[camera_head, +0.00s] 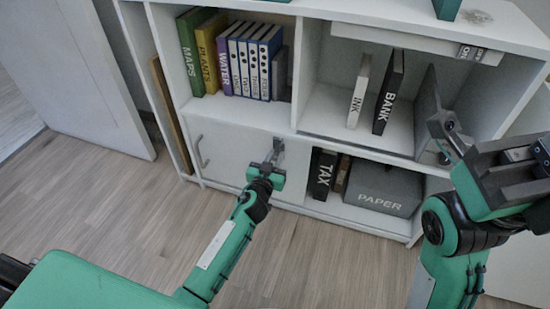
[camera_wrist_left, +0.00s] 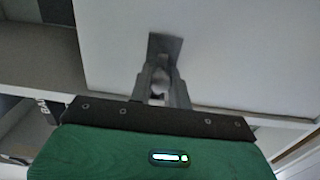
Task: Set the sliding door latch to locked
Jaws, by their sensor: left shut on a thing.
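The white sliding door (camera_head: 228,152) covers the lower left compartment of the shelf desk, with a curved grey handle (camera_head: 200,151) at its left. A grey latch (camera_wrist_left: 165,45) shows on the door's white face in the left wrist view. My left gripper (camera_head: 275,147) is at the door's right side, its fingers (camera_wrist_left: 161,77) shut on the latch. The fingers hide part of the latch, and I cannot tell its setting. My right gripper (camera_head: 457,140) is in front of the shelf's right side, away from the latch; its jaw state is unclear.
Books and binders (camera_head: 237,60) stand in the upper left compartment. INK (camera_head: 359,90) and BANK (camera_head: 388,92) boxes stand in the upper right. A TAX binder (camera_head: 323,174) and a grey PAPER box (camera_head: 383,187) sit in the lower right. The wood floor (camera_head: 130,205) is clear at left.

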